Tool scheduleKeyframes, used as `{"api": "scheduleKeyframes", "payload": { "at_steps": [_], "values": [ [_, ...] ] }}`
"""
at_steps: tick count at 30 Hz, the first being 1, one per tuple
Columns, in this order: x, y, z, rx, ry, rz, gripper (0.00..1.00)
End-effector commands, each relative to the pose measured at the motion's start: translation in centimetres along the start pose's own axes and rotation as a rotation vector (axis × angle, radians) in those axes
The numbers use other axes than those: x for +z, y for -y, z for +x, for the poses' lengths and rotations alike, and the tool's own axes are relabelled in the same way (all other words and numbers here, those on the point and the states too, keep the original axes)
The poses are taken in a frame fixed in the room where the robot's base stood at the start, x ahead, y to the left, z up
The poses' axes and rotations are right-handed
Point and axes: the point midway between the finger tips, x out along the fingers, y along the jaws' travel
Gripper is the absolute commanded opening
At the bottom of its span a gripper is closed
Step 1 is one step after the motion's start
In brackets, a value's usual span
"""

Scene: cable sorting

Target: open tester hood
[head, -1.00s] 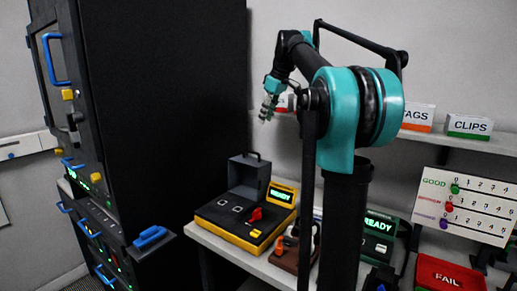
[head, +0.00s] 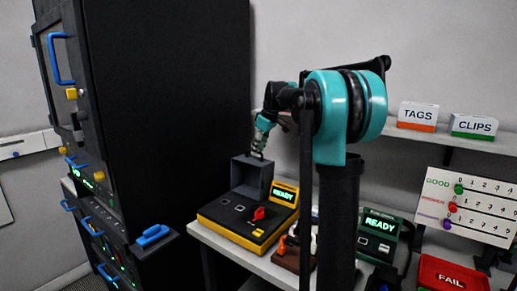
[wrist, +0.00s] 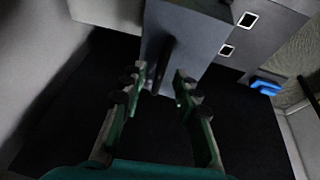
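The tester (head: 246,222) is a yellow and black box on the bench with a lit READY display and a red lever. Its grey hood (head: 250,180) stands upright at the tester's back left. In the wrist view, the hood (wrist: 185,38) shows as a grey panel with a dark handle (wrist: 164,66). My gripper (head: 258,153) is just above the hood's top edge. In the wrist view, my gripper (wrist: 158,79) is open, with the handle between its fingers. I cannot tell whether either finger touches it.
A tall black cabinet (head: 165,100) with blue handles stands left of the bench. A green tester (head: 378,238) also reads READY, right of my arm column. A red FAIL tray (head: 452,276) is at the front right. TAGS (head: 417,115) and CLIPS (head: 473,126) boxes sit on the shelf.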

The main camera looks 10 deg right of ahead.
Motion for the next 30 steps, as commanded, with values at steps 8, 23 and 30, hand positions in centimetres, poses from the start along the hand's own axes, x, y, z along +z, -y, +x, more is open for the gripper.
{"api": "scheduleKeyframes", "payload": {
  "at_steps": [8, 23, 30],
  "values": [
    [-0.01, 0.0, 0.11, 0.0, 0.0, 0.0, 0.3],
    [-0.01, 0.0, 0.07, 0.0, 0.0, -0.001, 0.0],
    [-0.1, 0.62, -0.11, 0.021, 0.001, -0.011, 0.0]
  ]
}}
